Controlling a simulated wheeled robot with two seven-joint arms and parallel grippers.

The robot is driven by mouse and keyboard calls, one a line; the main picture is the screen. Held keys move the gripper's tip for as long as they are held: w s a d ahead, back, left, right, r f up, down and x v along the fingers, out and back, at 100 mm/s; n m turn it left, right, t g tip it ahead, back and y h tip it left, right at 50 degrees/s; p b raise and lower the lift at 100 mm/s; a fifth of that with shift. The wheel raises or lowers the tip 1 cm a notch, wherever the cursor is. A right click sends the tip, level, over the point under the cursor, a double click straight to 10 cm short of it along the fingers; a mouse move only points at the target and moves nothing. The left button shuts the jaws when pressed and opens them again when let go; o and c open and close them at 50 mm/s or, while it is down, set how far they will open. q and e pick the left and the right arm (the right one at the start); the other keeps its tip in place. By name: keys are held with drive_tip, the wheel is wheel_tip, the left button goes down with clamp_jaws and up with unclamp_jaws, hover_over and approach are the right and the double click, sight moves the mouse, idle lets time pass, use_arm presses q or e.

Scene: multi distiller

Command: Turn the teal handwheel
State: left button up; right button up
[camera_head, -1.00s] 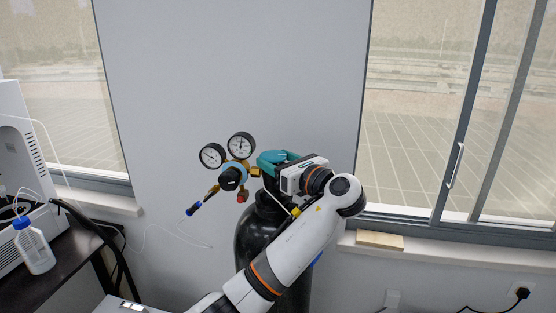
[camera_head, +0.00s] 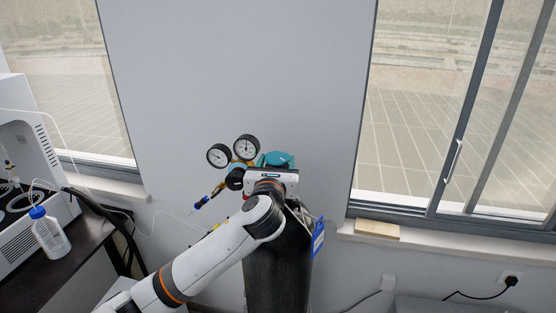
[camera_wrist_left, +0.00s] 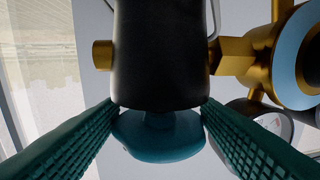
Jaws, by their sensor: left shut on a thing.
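The teal handwheel (camera_head: 279,157) sits on top of the dark gas cylinder (camera_head: 279,268), in front of the grey wall. In the left wrist view the handwheel (camera_wrist_left: 158,138) lies between two ribbed dark-teal fingers, below a black cylindrical part. My left gripper (camera_head: 277,164) reaches it from the front, and its white body hides the valve below the wheel. The gripper (camera_wrist_left: 158,108) is shut on the handwheel, with a finger on each side. My right gripper is not in view.
Two pressure gauges (camera_head: 232,152) with brass fittings stand close to the left of the wheel. A blue tag (camera_head: 318,238) hangs at the cylinder's right. A dark bench (camera_head: 82,252) with a blue-capped bottle (camera_head: 50,236) is at the left. Windows flank the wall.

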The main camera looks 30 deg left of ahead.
use_arm(q)
drive_tip(key=shift+a+m+t+h, duration=0.2)
drive_tip(key=shift+m+t+h, duration=0.3)
drive_tip(key=shift+m+h, duration=1)
drive_tip(key=shift+r+h, duration=0.1)
drive_tip(key=shift+h, duration=0.5)
drive_tip(key=o, duration=0.8)
drive_tip(key=shift+o, duration=0.6)
drive_tip(key=shift+d, duration=0.15)
